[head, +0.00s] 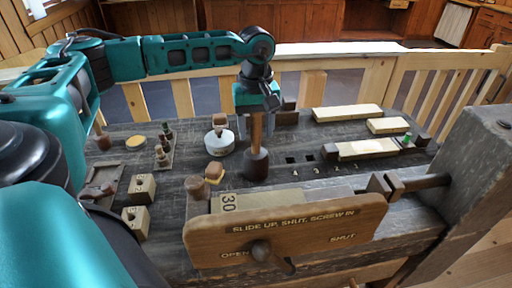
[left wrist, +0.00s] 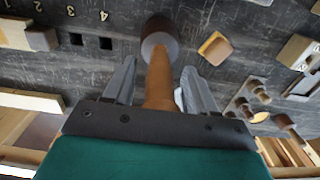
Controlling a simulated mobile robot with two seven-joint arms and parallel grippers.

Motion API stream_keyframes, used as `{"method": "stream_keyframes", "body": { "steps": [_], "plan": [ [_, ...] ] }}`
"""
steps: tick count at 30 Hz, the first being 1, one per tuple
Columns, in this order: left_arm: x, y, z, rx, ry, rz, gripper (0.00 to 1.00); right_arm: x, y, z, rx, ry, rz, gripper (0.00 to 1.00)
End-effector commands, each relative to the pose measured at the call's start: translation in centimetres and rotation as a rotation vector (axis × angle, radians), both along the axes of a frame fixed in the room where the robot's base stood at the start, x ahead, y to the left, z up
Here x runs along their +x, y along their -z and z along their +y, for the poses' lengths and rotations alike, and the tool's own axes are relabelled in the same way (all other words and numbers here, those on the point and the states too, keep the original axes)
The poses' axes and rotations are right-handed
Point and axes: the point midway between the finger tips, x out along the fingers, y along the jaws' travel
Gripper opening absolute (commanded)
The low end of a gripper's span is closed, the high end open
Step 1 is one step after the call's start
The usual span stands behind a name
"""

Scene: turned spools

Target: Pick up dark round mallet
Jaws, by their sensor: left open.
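The dark round mallet (head: 256,164) stands on its dark head on the bench top, with its lighter wooden handle pointing up. My left gripper (head: 258,108) is above it, pointing down, at the upper end of the handle. In the left wrist view, the mallet's handle (left wrist: 159,75) runs between the two fingers of the left gripper (left wrist: 160,80). The fingers are open, with a visible gap on each side of the handle. The top of the handle is hidden by the gripper. My right gripper is not in view.
A white round dish (head: 220,143) stands left of the mallet. A small wooden block (head: 214,170) is close by at front left. The wooden vise jaw (head: 285,228) fills the front. Pale boards (head: 347,113) lie at back right, near square holes in the bench (head: 293,160).

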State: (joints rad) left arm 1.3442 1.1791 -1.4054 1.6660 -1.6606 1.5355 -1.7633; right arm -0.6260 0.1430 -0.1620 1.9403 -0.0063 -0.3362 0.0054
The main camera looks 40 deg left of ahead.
Motion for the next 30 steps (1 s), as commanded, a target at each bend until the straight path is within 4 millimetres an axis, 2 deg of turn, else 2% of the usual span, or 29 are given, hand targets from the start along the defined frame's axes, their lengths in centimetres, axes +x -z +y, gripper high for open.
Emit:
{"method": "stream_keyframes", "body": {
  "steps": [9,26,30],
  "plan": [
    [0.01,0.57,-0.01,-0.001,0.000,-0.001,0.55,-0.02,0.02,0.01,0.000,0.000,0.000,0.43],
    [0.02,0.53,0.00,-0.001,0.000,-0.001,0.02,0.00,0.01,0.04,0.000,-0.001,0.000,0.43],
    [0.02,0.52,0.00,-0.001,0.000,-0.001,0.00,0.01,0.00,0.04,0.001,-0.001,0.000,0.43]
  ]
}}
